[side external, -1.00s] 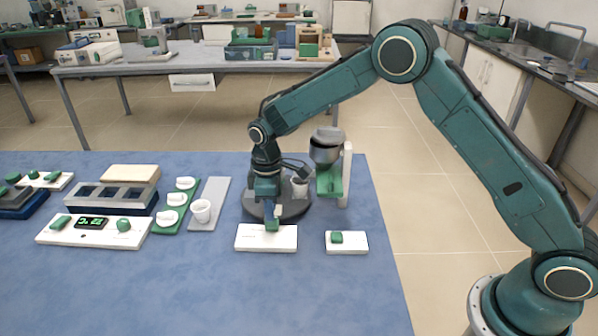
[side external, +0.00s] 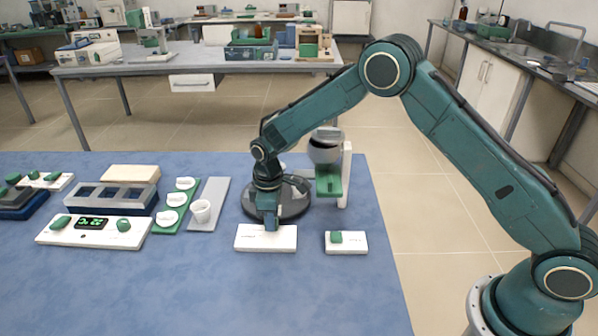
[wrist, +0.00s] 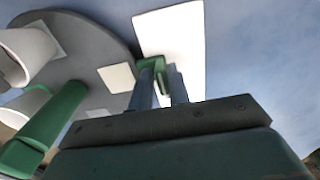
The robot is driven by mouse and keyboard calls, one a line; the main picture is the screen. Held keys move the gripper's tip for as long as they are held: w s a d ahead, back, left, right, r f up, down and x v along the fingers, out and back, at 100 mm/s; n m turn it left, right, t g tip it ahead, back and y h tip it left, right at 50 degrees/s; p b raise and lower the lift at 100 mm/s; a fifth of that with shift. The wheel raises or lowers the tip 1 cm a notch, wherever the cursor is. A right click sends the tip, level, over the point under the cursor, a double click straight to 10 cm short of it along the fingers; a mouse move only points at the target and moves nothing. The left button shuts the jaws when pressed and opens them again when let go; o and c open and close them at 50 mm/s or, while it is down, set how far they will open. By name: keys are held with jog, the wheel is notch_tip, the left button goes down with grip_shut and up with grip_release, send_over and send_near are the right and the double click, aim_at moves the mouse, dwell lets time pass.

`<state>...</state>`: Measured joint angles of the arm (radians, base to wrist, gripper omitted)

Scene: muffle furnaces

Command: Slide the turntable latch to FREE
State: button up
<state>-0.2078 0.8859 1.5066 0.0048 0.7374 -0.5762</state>
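The latch is a white plate (side external: 255,243) with a green knob, lying at the near edge of the dark round turntable (side external: 295,207). My gripper (side external: 271,226) points down over the plate and covers the knob in the side view. In the wrist view the green knob (wrist: 152,62) shows at the tips of my two fingers (wrist: 162,72), partly behind the left one. A narrow gap shows between the fingers. I cannot tell whether they press on the knob. The plate's lettering is too small to read.
Right of the latch is a small white plate with a green button (side external: 337,238). A green stand (side external: 330,183) with a grey bowl-like top rises behind it. The front mat is clear.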

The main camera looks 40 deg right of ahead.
aim_at(271, 238)
jog(key=shift+s+a+f, duration=0.2)
jog(key=shift+s+f, duration=0.1)
jog(key=shift+f, duration=0.35)
grip_shut()
jog(key=shift+s+a, duration=0.7)
jog(key=shift+a, duration=0.05)
jog(key=shift+o, duration=1.6)
grip_release()
jog(key=shift+r, duration=0.1)
notch_tip(271, 238, up, 7)
jog(key=shift+w+d, duration=0.2)
jog(key=shift+w, duration=0.05)
jog(key=shift+r, duration=0.15)
